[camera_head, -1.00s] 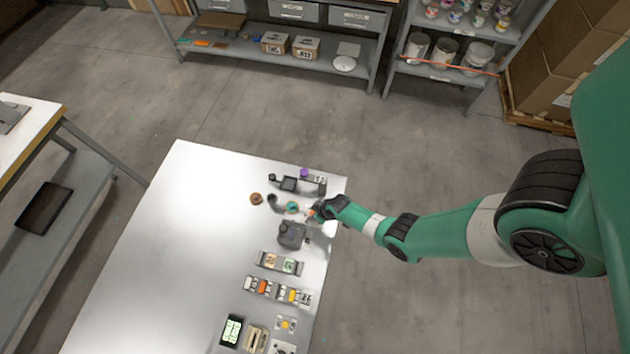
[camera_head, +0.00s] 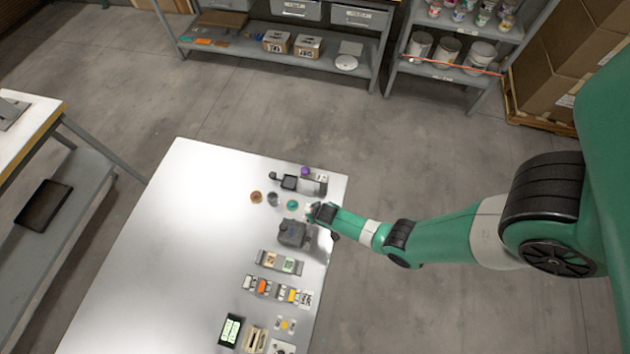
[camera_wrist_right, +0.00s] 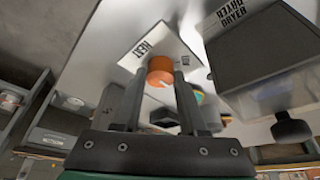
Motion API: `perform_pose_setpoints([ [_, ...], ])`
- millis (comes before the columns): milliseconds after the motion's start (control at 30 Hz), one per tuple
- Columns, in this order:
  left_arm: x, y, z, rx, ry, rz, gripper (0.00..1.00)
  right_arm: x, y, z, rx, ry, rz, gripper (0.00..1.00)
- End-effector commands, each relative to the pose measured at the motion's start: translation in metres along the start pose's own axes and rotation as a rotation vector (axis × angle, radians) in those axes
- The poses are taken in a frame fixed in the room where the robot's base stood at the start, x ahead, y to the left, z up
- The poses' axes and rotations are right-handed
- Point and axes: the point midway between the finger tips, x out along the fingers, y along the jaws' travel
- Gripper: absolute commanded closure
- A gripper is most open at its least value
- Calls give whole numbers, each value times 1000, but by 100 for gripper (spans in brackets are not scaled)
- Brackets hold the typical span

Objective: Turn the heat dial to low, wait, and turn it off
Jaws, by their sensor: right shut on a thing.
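The heat dial (camera_wrist_right: 160,70) is an orange round knob beside a white plate labelled HEAT (camera_wrist_right: 142,48) in the right wrist view. My right gripper (camera_wrist_right: 159,84) is shut on the dial, with one dark finger on each side of it. A small light mark shows on the knob, but I cannot tell which setting it points to. In the head view my right gripper (camera_head: 312,213) is at the right edge of the table, just above the dark grey dryer box (camera_head: 293,233). The dial is hidden there. My left gripper is not in view.
The dryer box (camera_wrist_right: 265,65), labelled DRYER, is close on the right in the wrist view, with a black knob (camera_wrist_right: 291,128). The white table (camera_head: 190,240) has a brown cup (camera_head: 256,197), a grey cup (camera_head: 272,199) and a teal one (camera_head: 292,204). Its left side is clear.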

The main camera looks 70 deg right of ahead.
Motion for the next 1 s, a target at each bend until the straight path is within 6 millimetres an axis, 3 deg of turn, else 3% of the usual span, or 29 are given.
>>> perform_pose_setpoints([
  [233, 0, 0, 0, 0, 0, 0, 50, 0, 0, 1, 0, -3, 1, 100],
  [267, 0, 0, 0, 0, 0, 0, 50, 0, 0, 1, 0, -3, 1, 55],
  [400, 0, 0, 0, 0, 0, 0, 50, 0, 0, 1, 0, -2, 0, 30],
  [767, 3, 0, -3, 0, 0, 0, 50, -6, 0, 0, -1, -1, -1, 28],
  [1000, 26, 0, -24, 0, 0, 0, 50, -54, 0, -2, -2, 0, -2, 28],
])
